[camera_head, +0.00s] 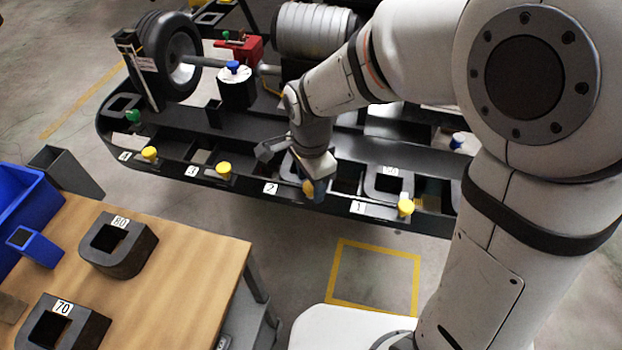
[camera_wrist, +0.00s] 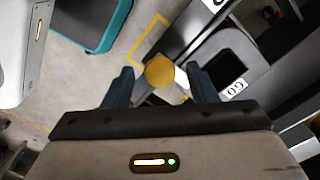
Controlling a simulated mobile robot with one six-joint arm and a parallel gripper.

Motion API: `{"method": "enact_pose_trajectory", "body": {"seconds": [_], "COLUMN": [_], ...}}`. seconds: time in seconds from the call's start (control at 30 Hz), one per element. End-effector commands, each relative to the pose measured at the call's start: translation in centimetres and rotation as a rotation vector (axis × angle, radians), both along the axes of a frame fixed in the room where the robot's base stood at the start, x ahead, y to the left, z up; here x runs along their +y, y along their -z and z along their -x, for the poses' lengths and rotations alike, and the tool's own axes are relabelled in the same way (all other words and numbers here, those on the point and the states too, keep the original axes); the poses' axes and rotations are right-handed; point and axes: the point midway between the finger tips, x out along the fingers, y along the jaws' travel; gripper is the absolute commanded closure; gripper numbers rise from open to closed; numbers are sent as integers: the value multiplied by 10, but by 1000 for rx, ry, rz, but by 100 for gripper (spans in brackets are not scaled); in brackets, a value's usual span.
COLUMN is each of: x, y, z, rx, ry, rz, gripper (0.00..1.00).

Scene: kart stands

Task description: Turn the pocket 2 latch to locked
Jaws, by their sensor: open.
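The pocket 2 latch has a round yellow knob (camera_wrist: 160,71), which shows between my fingertips in the wrist view. In the head view only a bit of its yellow shows beside my gripper (camera_head: 311,188). My gripper, also in the wrist view (camera_wrist: 163,80), is open, with one dark blue finger on each side of the knob. I cannot tell whether either finger touches it. The "2" label (camera_head: 271,188) is on the kart's edge, left of my gripper. A dark weight marked 60 (camera_wrist: 222,66) sits beside the knob. My wrist hides most of pocket 2 in the head view.
Other yellow knobs stand at pocket 1 (camera_head: 405,207), pocket 3 (camera_head: 224,168) and pocket 4 (camera_head: 150,154). A dark weight (camera_head: 382,186) sits in pocket 1. A wooden table (camera_head: 190,262) with weights is at lower left. Floor with a yellow outlined square (camera_head: 375,278) lies in front.

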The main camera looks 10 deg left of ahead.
Motion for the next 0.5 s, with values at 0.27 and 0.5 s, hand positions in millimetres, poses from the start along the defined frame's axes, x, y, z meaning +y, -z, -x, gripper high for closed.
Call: {"method": "enact_pose_trajectory", "body": {"seconds": [0.27, 0.5], "x": [1, 1], "y": [-10, -51], "z": [-1, 0], "rx": [-3, -3], "ry": [-1, -1], "rz": [-3, -3], "gripper": [48, 48]}}
